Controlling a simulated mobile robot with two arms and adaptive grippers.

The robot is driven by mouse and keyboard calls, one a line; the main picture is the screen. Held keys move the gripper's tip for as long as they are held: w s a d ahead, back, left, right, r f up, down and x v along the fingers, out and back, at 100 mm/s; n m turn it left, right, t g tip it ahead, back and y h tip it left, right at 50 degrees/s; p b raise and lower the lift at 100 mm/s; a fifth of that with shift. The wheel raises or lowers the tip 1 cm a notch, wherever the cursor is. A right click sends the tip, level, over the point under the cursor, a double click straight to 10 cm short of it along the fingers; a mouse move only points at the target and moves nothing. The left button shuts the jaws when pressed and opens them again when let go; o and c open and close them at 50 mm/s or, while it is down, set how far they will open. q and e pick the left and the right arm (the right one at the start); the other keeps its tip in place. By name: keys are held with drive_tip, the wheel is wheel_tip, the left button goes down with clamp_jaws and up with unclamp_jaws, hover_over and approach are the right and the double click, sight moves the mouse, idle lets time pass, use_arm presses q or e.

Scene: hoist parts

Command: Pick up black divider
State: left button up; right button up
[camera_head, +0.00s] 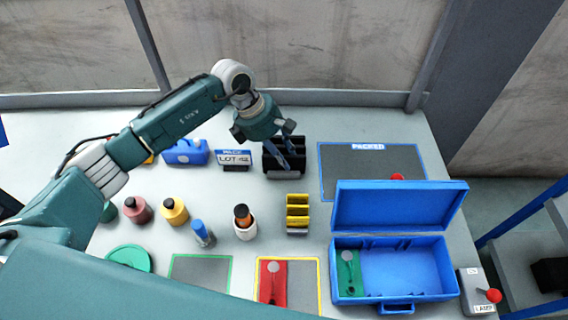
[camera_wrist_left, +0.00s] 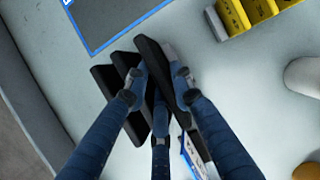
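The black divider (camera_head: 284,170) stands upright on the table, left of the grey mat marked PACKED. It has several parallel walls and a pale label on its front. In the left wrist view the divider (camera_wrist_left: 104,76) lies under my fingers. My left gripper (camera_head: 282,146) is over it with the fingers pointing down. In the wrist view the left gripper (camera_wrist_left: 160,75) has its fingertips apart on both sides of one divider wall. Whether they press on it I cannot tell. My right gripper is not in view.
The blue case (camera_head: 400,210) stands open at the right, with a green part (camera_head: 347,280) inside. A yellow divider (camera_head: 297,208) stands just in front of the black one. The LOT sign (camera_head: 233,158) and a blue object (camera_head: 185,152) are to the left.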

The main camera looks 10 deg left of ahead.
use_arm(q)
drive_tip(key=shift+c, duration=0.2)
drive_tip(key=c, duration=0.4)
drive_tip(key=shift+o, duration=0.2)
